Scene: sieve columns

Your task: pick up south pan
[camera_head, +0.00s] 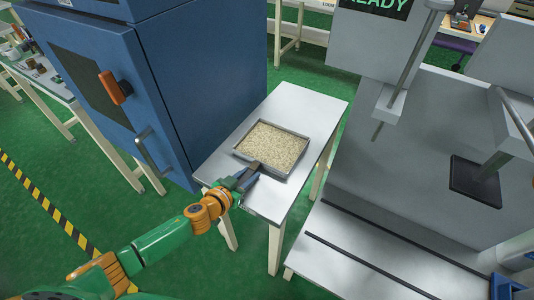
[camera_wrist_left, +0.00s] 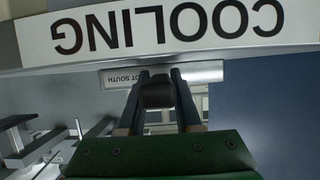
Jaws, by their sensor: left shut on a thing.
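The south pan (camera_head: 286,175) is a grey square tray filled with pale tan grains. It sits on a small white-topped table (camera_head: 318,108), and its dark handle points toward me. My left gripper (camera_head: 248,174) is at the handle, shut on it. In the left wrist view, the two dark fingers of my left gripper (camera_wrist_left: 158,76) close on the dark handle (camera_wrist_left: 157,94). The pan's front wall (camera_wrist_left: 205,72) behind it carries a label ending in "LOT SOUTH", partly covered by a finger. My right gripper is not in view.
A blue cabinet (camera_head: 190,75) with an orange handle stands close to the table's left. A grey machine (camera_head: 410,130) stands at the right. Green floor lies around.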

